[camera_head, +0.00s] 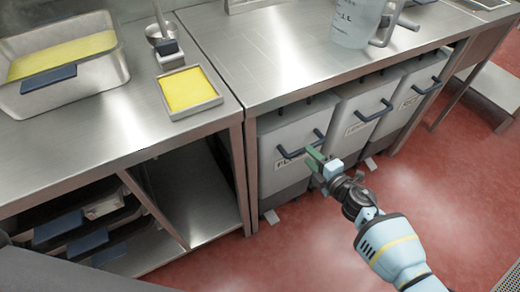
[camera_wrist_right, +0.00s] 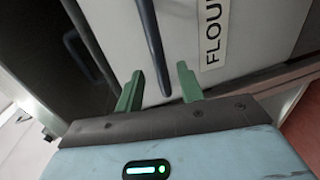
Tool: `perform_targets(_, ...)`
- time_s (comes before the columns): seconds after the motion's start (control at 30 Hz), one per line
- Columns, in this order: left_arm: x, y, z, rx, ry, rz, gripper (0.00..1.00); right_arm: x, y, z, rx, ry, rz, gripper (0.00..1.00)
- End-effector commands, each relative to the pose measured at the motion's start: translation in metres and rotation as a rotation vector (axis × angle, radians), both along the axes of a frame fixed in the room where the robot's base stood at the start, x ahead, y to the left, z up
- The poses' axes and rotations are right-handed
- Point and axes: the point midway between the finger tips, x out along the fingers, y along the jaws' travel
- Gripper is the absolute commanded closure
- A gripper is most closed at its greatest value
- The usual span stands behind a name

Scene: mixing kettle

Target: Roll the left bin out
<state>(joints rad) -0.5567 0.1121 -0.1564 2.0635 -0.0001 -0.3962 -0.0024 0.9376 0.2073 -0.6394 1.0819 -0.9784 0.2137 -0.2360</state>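The left bin (camera_head: 288,160) is a pale grey bin with a dark blue bar handle (camera_head: 298,153), standing under the steel table. Its label reads "FLOU…" in the right wrist view (camera_wrist_right: 213,30), partly cut off by the frame. My right gripper (camera_head: 314,159) is at the right part of this handle. In the right wrist view, its green fingers (camera_wrist_right: 160,88) are apart. The handle's dark bar (camera_wrist_right: 153,45) reaches down to the space between them; I cannot tell whether either finger touches it. My left gripper is out of view.
Two similar bins, a middle one (camera_head: 357,122) and a right one (camera_head: 414,95), stand close beside it. The steel tabletop (camera_head: 270,60) overhangs all three. A table leg (camera_head: 246,190) stands just left of the left bin. The red floor (camera_head: 300,245) in front is clear.

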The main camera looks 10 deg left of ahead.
Motion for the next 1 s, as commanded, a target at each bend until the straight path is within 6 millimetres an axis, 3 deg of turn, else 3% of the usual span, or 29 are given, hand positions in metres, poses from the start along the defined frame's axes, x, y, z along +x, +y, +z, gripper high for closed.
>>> perform_targets(0.4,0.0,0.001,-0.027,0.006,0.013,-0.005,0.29,0.033,0.027,-0.012,0.0,0.002,0.002,0.62)
perform_targets(0.83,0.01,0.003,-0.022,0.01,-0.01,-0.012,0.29,0.034,0.027,-0.009,0.001,0.001,0.001,0.62)
perform_targets(1.0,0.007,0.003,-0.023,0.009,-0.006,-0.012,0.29,0.034,0.027,-0.009,0.001,0.001,0.001,0.82)
